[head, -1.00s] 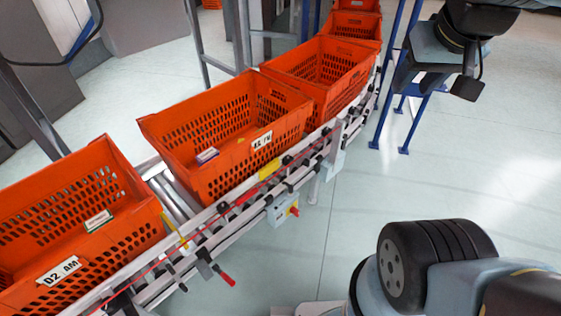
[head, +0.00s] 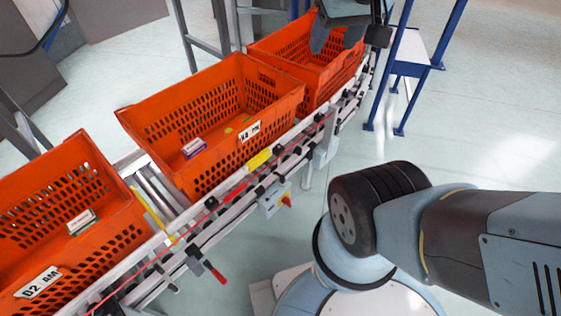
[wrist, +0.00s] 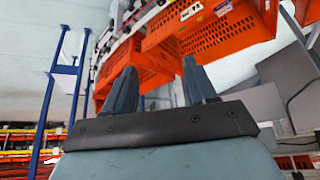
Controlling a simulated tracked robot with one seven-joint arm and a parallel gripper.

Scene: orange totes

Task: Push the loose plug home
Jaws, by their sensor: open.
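I cannot make out a loose plug for certain. A small grey box (head: 274,199) with a red and yellow part (head: 287,201) hangs on the near side of the conveyor rail. A black part with a red end (head: 215,272) juts from the rail lower down, toward the front. My gripper (head: 337,42) is in front of the far orange tote in the head view, high up and away from both parts. In the wrist view my gripper (wrist: 160,82) shows two fingers spread apart with nothing between them.
Orange totes stand in a row on the conveyor: a near one (head: 125,241), a middle one (head: 290,100) and a far one (head: 262,45). Small boxes lie in the near and middle totes. A blue-legged stand (head: 372,85) is at the right. Pale floor (head: 480,110) is clear beyond my arm.

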